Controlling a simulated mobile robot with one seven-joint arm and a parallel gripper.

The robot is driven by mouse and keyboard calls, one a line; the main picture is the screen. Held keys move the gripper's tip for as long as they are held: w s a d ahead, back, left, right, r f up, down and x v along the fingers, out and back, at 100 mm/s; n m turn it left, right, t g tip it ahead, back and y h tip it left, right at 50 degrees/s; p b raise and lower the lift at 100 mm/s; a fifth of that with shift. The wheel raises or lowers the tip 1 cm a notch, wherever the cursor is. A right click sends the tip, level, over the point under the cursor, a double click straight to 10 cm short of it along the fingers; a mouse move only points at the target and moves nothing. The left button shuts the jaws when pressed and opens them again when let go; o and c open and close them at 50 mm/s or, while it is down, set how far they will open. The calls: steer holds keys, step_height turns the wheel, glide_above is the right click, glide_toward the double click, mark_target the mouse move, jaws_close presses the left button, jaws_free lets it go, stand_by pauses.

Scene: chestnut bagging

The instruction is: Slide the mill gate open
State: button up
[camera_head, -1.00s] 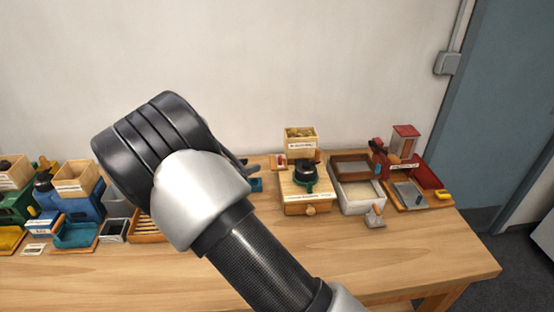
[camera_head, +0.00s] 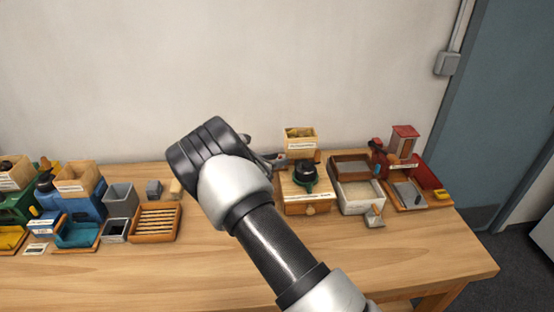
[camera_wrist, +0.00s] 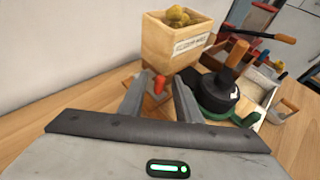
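A pale wooden hopper box (camera_head: 300,143) with a label and yellowish lumps inside stands behind a wooden mill (camera_head: 308,206) with a black and green top. The hopper box fills the upper middle of the wrist view (camera_wrist: 172,48). A small red knob (camera_wrist: 158,84) rises from a low brown wooden piece at its foot; I cannot tell for sure that this is the gate. My gripper (camera_wrist: 158,97) is open, its fingers apart on either side of the red knob in the picture. Whether they touch it is unclear. In the head view my wrist hides part of this area.
The mill's black and green top (camera_wrist: 218,90) with a wooden-knobbed handle is close to the right finger. A white tray (camera_head: 360,207) and a red station (camera_head: 425,175) stand further right. A slatted wooden tray (camera_head: 156,236) lies left. The front of the table is clear.

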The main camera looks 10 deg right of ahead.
jaws_close()
steer(key=shift+a+b, duration=0.45)
steer(key=shift+a, duration=1.1)
jaws_free()
steer(key=b+v, duration=0.1)
steer(key=v, duration=1.6)
steer(key=shift+s+r, duration=0.2)
steer(key=shift+a, duration=0.1)
